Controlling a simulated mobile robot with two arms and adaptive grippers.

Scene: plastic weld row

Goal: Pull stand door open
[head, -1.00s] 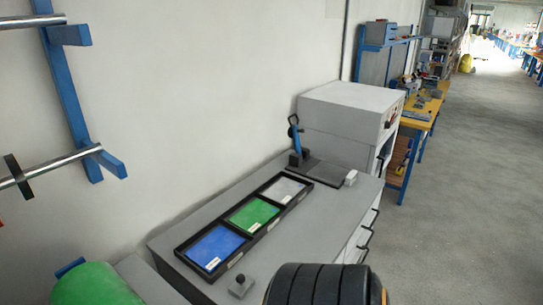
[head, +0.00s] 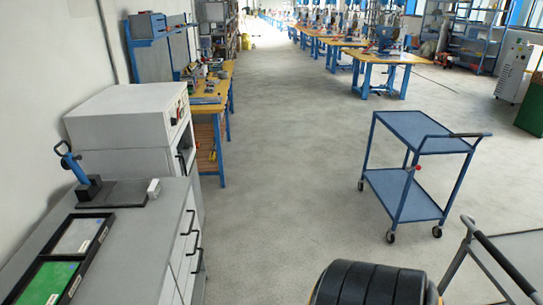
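A white boxy machine (head: 125,120) with controls on its front stands against the left wall in the head view. Below its front a light-coloured stand front (head: 192,172) shows at a steep angle, partly hidden by the grey counter. A dark handle (head: 181,163) is on that side. The door looks closed, but the angle is too steep to be sure. Neither of my grippers is in view.
A grey counter (head: 140,235) with black-handled drawers fills the near left. A blue two-shelf cart (head: 405,190) stands to the right, with another cart handle (head: 500,262) nearer. The grey floor (head: 275,190) between is clear. A wooden-topped workbench (head: 212,92) lies beyond the machine.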

